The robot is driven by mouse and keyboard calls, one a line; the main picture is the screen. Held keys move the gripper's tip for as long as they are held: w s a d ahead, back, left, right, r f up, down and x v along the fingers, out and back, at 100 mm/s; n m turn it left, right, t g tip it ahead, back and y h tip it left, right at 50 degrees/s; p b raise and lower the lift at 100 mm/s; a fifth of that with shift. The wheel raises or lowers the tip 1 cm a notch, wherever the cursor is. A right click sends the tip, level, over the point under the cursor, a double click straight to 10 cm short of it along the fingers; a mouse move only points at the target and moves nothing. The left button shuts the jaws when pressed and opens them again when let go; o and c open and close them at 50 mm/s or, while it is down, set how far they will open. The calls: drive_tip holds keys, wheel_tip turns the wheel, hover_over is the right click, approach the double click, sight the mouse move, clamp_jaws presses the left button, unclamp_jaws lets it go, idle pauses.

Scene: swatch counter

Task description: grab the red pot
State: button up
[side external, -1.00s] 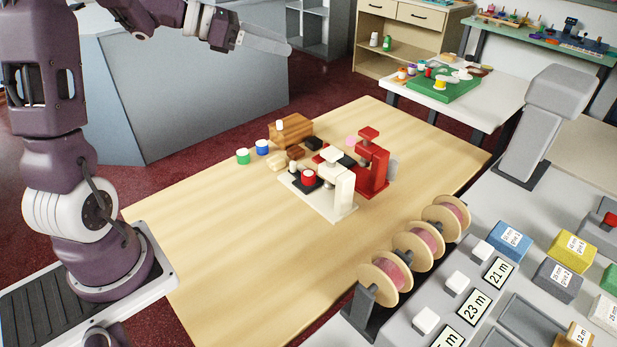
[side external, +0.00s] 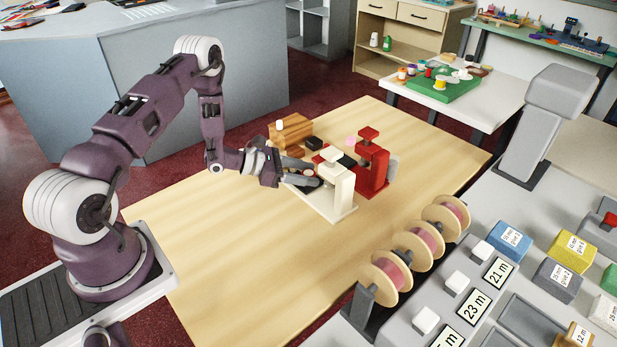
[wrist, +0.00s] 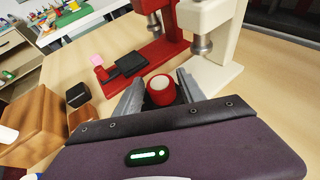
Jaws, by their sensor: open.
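The red pot (wrist: 162,92), with a white round top, stands upright between the two fingers of my gripper (wrist: 159,78) in the wrist view. My gripper is open, with one finger on each side of the pot; I cannot tell whether either touches it. In the side view my gripper (side external: 304,172) is low at the base of the white press (side external: 341,188), and its fingers hide the pot there. A dark pad shows under the pot.
A red press (side external: 372,165) stands just behind the white one. A wooden block (side external: 290,131) and a small black block (wrist: 77,95) are close by on the left. Ribbon spools (side external: 385,281) line the right edge. The near table is clear.

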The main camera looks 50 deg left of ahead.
drive_tip(key=shift+w+d+f, duration=0.15)
drive_tip(key=shift+w+d, duration=0.05)
drive_tip(key=shift+w, duration=0.25)
clamp_jaws()
